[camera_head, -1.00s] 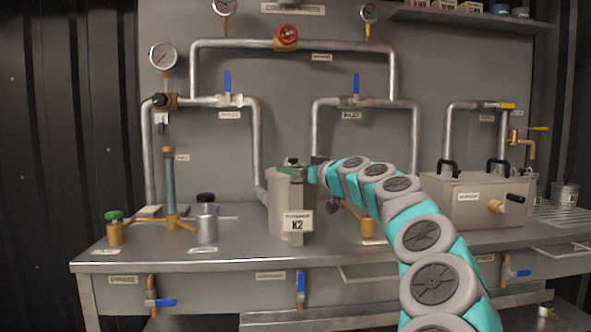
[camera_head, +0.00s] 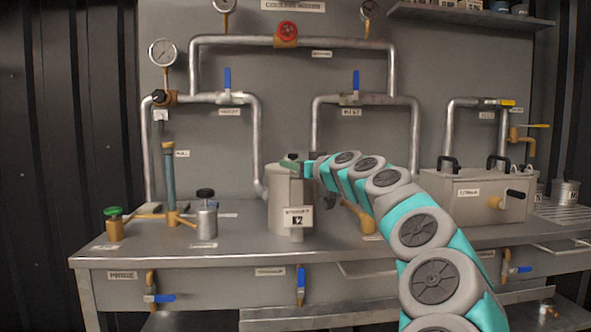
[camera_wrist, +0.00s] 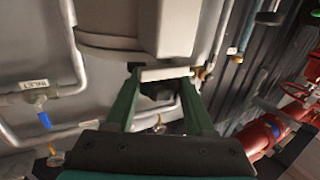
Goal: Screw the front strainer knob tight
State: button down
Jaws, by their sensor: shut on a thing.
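The strainer (camera_head: 281,205), a grey upright canister labelled K2, stands at the middle of the bench. My gripper (camera_head: 291,163) reaches over its top from the right. In the wrist view, the two green fingers of my gripper (camera_wrist: 158,95) are closed in on a dark knob (camera_wrist: 158,90), just by a pale bar at the fingertips. The pale strainer body (camera_wrist: 115,25) fills the upper part of that view. In the head view the fingers largely hide the knob, and its thread cannot be seen.
A green-capped brass fitting (camera_head: 115,229) and a black-capped grey canister (camera_head: 207,221) stand to the left. A grey box with handles (camera_head: 468,196) stands to the right. Pipes with blue levers (camera_head: 227,79) line the back wall. The bench front (camera_head: 235,252) is clear.

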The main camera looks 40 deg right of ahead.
jog(key=m+h, duration=0.1)
jog(key=h, duration=0.1)
jog(key=shift+m+g+h, duration=0.3)
jog(key=shift+m+h, duration=0.1)
jog(key=shift+m+h+p, duration=0.3)
jog(key=shift+h, duration=0.5)
jog(key=shift+c, duration=1.4)
grip_release()
jog(key=shift+s, duration=0.1)
jog(key=b+v, duration=0.1)
jog(key=v, duration=0.6)
jog(key=shift+s, duration=0.3)
